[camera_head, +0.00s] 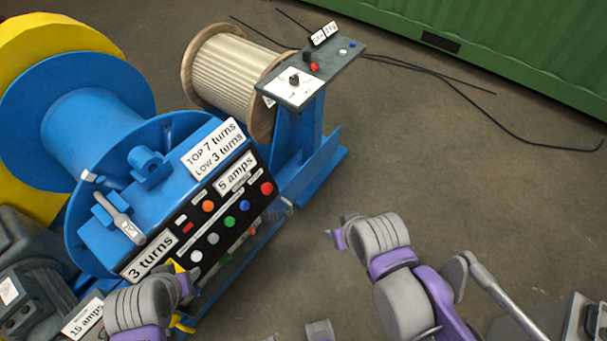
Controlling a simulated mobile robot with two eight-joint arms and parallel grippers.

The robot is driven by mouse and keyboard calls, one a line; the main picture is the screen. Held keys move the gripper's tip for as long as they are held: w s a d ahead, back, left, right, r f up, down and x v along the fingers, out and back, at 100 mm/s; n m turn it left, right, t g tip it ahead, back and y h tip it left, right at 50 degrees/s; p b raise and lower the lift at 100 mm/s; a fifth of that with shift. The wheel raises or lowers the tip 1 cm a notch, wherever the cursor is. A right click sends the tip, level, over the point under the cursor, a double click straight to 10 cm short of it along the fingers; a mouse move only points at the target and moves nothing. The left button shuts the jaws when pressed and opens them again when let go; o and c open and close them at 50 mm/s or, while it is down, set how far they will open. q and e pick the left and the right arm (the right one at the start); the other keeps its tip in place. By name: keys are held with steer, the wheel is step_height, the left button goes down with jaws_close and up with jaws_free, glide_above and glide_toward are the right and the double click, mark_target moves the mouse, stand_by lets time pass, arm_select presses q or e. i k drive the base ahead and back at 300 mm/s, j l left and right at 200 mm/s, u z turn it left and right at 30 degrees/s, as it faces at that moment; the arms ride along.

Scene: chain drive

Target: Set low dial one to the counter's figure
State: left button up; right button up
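A blue machine carries a black control panel (215,228) with several coloured buttons and white label plates. A plate on top (216,150) reads "TOP 7 turns, LOW 3 turns". Others read "5 amps" (235,174) and "3 turns" (150,257). A black knob (294,80) sits on a white dial plate on the blue pedestal's grey top. Its scale is too small to read, and I cannot tell which dial is low dial one. My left gripper (187,286) is at the panel's lower edge, its fingers mostly hidden. My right gripper (339,232) is over bare floor, apart from the pedestal.
The pedestal top (338,67) also holds a red button (314,67), a second black knob and small signs (324,34). A wooden cable reel (225,75) stands behind. A "15 amps" plate (83,317) is at lower left. Black cables cross the floor towards a green container (500,40).

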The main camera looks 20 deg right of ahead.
mark_target(197, 291)
steer(key=k+j+u, duration=0.45)
steer(key=u, duration=0.25)
steer(key=k+l+u, duration=0.5)
steer(key=u, duration=0.2)
steer(key=k+l+u, duration=0.2)
steer(key=k+u, duration=0.15)
